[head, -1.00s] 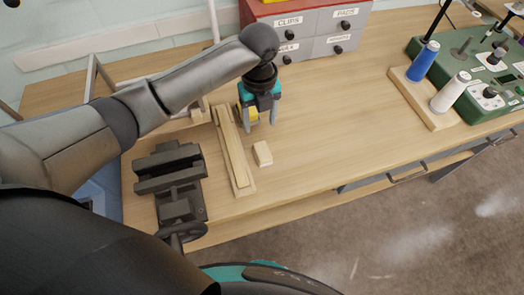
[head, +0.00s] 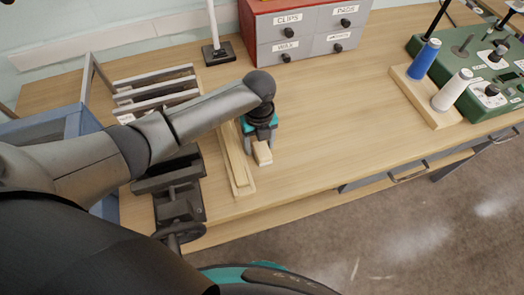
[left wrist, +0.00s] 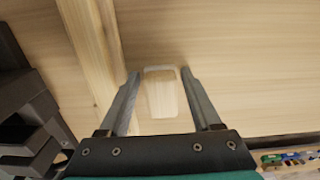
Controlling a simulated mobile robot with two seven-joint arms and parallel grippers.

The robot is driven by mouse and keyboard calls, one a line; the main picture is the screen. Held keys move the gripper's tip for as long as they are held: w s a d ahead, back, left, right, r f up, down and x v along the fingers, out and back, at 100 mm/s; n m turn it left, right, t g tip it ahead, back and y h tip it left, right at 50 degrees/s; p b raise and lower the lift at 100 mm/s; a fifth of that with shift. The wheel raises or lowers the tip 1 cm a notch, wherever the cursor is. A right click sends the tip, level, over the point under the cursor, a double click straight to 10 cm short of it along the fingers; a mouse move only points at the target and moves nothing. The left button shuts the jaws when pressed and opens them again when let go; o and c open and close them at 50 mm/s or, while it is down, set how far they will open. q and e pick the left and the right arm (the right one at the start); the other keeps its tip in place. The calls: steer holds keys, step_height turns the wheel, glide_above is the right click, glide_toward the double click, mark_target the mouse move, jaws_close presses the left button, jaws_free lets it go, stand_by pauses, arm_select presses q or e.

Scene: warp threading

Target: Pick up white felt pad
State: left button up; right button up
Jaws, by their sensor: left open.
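A small pale block (head: 262,152) lies on the workbench just right of a long wooden strip. In the left wrist view the block (left wrist: 164,98) has a whiter band (left wrist: 160,69) at its far end, which may be the white felt pad; I cannot tell for sure. My left gripper (head: 261,141) is open and low over the block. In the left wrist view its two fingers (left wrist: 161,75) stand on either side of the block, with a gap visible on both sides. My right gripper is not in view.
The long wooden strip (head: 236,170) lies close left of the gripper, and a dark vise (head: 177,195) stands beyond it. A drawer cabinet (head: 305,35) stands at the back. Spools on a wooden base (head: 432,102) are at the right. The bench middle is clear.

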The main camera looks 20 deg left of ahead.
arm_select(q)
steer(key=shift+c, duration=0.2)
jaws_close()
steer(key=shift+r, duration=0.1)
step_height(320, 180, up, 20)
steer(key=p, duration=0.3)
stand_by(0.4)
steer(key=shift+c, duration=1.5)
jaws_free()
steer(key=c, duration=0.6)
